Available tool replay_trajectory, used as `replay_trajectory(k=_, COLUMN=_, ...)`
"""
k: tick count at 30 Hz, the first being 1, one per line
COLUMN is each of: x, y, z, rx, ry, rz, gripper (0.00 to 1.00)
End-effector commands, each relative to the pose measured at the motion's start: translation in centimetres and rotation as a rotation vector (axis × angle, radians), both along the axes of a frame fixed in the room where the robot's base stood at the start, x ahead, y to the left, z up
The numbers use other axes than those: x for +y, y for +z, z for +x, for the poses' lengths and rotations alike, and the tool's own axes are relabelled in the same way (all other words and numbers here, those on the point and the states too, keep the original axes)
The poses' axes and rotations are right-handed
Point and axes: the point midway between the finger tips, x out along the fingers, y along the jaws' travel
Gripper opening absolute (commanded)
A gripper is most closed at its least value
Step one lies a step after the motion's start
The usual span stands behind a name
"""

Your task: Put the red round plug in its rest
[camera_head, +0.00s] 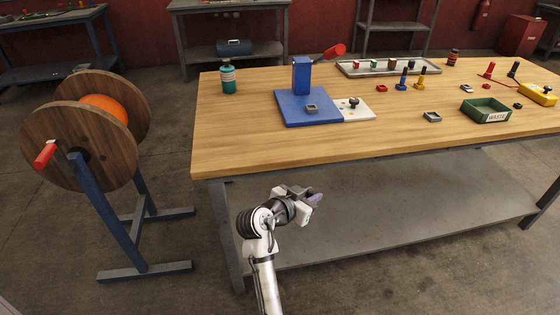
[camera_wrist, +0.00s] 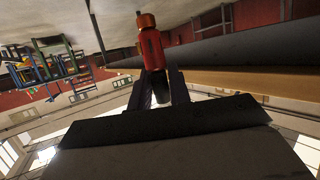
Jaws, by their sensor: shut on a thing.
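The red round plug (camera_wrist: 153,50) shows in the wrist view, with a red body, an orange-brown end and a dark end between my fingers. My gripper (camera_wrist: 158,82) is shut on the dark end. In the head view my gripper (camera_head: 316,199) is in front of the table's near edge, lower than the tabletop and well away from the plugs there. The plug cannot be made out clearly in that view. A small, low red ring (camera_head: 381,88), which looks like the empty red rest, lies on the table left of the standing blue plug (camera_head: 402,80) and yellow plug (camera_head: 420,79).
The wooden table (camera_head: 240,135) has a blue stand (camera_head: 302,78) with a red handle, a grey tray (camera_head: 350,69), a green waste bin (camera_head: 486,111) and a yellow box (camera_head: 538,94). A cable reel (camera_head: 60,145) stands left. The table's front middle is mostly clear.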

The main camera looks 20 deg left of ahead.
Motion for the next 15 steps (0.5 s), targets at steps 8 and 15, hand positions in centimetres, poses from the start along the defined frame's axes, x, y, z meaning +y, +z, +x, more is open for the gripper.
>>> replay_trajectory(k=8, x=-11.1, y=-11.1, z=-0.4, rx=0.01, ry=0.019, rz=-0.002, gripper=0.0)
replay_trajectory(k=15, x=-16.1, y=-16.0, z=-0.3, rx=0.003, ry=0.038, rz=0.0, gripper=0.0)
